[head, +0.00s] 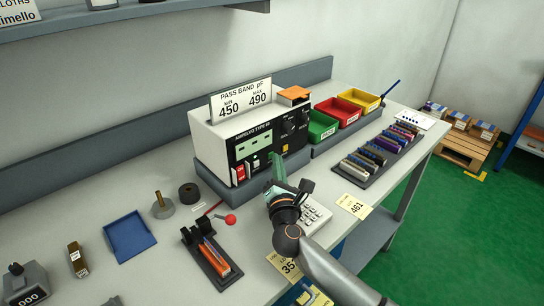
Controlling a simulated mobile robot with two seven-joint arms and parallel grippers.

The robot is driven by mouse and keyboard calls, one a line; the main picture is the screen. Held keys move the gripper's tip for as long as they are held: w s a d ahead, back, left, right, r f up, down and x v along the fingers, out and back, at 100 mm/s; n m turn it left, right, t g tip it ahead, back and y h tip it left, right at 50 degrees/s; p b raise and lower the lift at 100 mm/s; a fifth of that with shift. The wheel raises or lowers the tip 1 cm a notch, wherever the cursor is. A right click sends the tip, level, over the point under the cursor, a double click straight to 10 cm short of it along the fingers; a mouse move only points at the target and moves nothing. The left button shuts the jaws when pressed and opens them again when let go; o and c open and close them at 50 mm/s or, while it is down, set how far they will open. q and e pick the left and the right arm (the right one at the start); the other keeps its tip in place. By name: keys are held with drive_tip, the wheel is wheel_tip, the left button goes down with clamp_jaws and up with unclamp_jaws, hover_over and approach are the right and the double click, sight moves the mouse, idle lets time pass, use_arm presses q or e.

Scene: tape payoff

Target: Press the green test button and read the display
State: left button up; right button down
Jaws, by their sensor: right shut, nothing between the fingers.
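The tester (213,140) is a white box with a black front, standing on a grey base on the bench. Its pale green display (251,146) is too small to read. My right gripper (281,184) is shut and empty, just in front of the tester's lower front. My left gripper is not in view.
A sign (241,98) on the tester reads pass band 450 to 490. Green (321,126), red (339,112) and yellow (359,99) bins stand to the right. A keypad device (316,214) and a 461 card (354,206) lie near my arm. A red-knobbed lever tool (212,250) stands left.

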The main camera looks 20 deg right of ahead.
idle(0.4)
drive_tip(key=shift+s+d, duration=0.25)
drive_tip(key=shift+s, duration=0.4)
drive_tip(key=shift+s+d+p, duration=0.2)
drive_tip(key=shift+s+d, duration=0.1)
drive_tip(key=shift+s, duration=0.5)
drive_tip(key=shift+s+d+p, duration=0.2)
drive_tip(key=shift+s+d, duration=0.05)
drive_tip(key=shift+s, duration=0.55)
drive_tip(key=shift+s+d+p, duration=0.2)
drive_tip(key=shift+s+d, duration=0.1)
drive_tip(key=shift+s, duration=0.5)
